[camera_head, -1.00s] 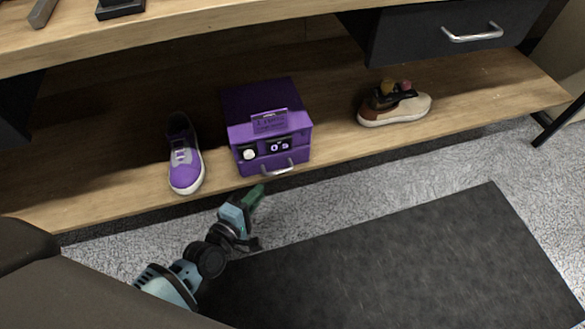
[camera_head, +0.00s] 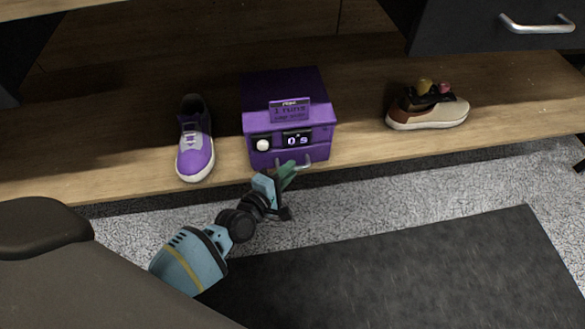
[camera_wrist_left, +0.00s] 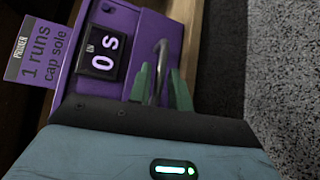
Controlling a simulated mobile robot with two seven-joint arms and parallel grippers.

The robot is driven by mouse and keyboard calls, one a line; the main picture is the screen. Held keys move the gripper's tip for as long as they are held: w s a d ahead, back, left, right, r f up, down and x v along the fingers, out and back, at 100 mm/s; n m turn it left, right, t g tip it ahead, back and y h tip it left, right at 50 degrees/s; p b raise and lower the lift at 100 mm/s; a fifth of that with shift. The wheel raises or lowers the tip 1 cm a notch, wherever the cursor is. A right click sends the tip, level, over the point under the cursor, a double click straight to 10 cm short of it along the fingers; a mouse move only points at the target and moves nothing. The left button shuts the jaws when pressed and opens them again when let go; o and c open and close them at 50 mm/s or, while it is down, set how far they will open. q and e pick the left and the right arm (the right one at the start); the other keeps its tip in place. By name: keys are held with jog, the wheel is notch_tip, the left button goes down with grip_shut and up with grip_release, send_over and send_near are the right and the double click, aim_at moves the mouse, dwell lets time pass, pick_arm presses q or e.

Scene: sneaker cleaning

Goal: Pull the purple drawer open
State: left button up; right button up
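The purple box (camera_head: 285,88) stands on the low wooden shelf, with its drawer front (camera_head: 262,158) along the bottom. The drawer looks shut. Its silver handle (camera_head: 308,162) shows at the front right, partly behind my fingers. In the left wrist view, the handle (camera_wrist_left: 161,58) reaches in between two green fingers. My left gripper (camera_head: 287,172) is at the handle. Its fingers (camera_wrist_left: 161,84) stand apart on either side of the handle, with a gap visible, so it appears open. My right gripper is not in view.
A purple and grey sneaker (camera_head: 195,140) stands left of the box on the shelf (camera_head: 360,145). A beige and brown shoe (camera_head: 430,108) stands to the right. A dark drawer with a silver handle (camera_head: 537,25) hangs above right. A dark mat (camera_head: 420,270) lies on the floor in front.

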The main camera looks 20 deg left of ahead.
pick_arm(q)
jog(key=shift+x, duration=1.05)
grip_shut()
jog(key=shift+s, duration=0.1)
